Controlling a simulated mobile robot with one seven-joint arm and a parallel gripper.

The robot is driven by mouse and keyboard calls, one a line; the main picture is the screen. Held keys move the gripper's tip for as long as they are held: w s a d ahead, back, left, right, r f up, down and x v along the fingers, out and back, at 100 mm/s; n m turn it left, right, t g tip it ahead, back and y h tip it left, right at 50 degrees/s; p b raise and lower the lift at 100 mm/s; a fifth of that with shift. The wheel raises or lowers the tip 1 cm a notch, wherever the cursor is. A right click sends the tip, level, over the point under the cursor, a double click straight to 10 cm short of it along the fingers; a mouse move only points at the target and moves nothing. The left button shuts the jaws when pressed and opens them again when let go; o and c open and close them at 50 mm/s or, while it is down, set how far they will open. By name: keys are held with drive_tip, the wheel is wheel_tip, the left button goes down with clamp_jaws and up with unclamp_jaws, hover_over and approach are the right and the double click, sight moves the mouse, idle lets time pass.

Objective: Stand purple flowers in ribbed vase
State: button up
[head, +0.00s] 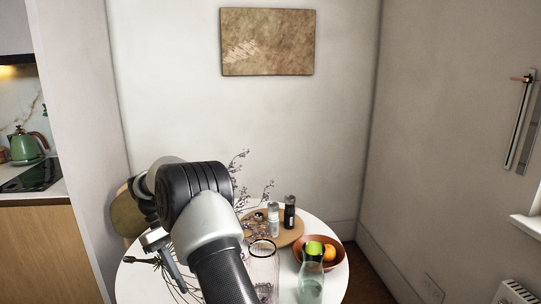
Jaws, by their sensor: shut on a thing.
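The purple flowers (239,167) show as thin branching sprays with small blossoms, rising to the right of my arm. Dark stem ends (140,261) show at the left, near my gripper (176,272). My gripper is shut on the flowers, low over the left part of the table; my arm hides the grip and the middle of the stems. A clear glass vessel with a dark rim (263,272), which looks like the ribbed vase, stands upright at the front middle of the table. The stem ends are apart from it, to its left. Its ribs are hard to make out.
The round white table (330,225) holds a round wooden board (290,236) with two shakers (289,213). A brown bowl (334,248) of fruit and a greenish glass carafe (311,285) stand right of the vase. A chair (125,212) is at the left.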

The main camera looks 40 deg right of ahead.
drive_tip(key=d+r+n+h, duration=0.1)
drive_tip(key=d+r, duration=0.1)
drive_tip(key=d+r+n+h, duration=0.1)
drive_tip(key=d+r, duration=0.1)
drive_tip(key=d+r+n+g+h, duration=0.1)
drive_tip(key=d+r, duration=0.1)
drive_tip(key=d, duration=0.1)
drive_tip(key=shift+s+r+h, duration=0.2)
drive_tip(key=shift+s+h, duration=0.05)
drive_tip(key=shift+h, duration=0.05)
drive_tip(key=s+d+r+n+t+h+p, duration=0.1)
drive_tip(key=s+d+r+n+h, duration=0.3)
drive_tip(key=r, duration=0.8)
drive_tip(key=d+r+n+t+h+p, duration=0.1)
drive_tip(key=d+r+n+t+h, duration=0.1)
drive_tip(key=d+r+h, duration=0.65)
drive_tip(key=s+d+r+n+t+h+p, duration=0.1)
drive_tip(key=s+d+r+n+h, duration=0.15)
drive_tip(key=r, duration=1.15)
drive_tip(key=shift+w+f+b, duration=0.1)
drive_tip(key=shift+f+b, duration=6.85)
drive_tip(key=shift+f, duration=6.2)
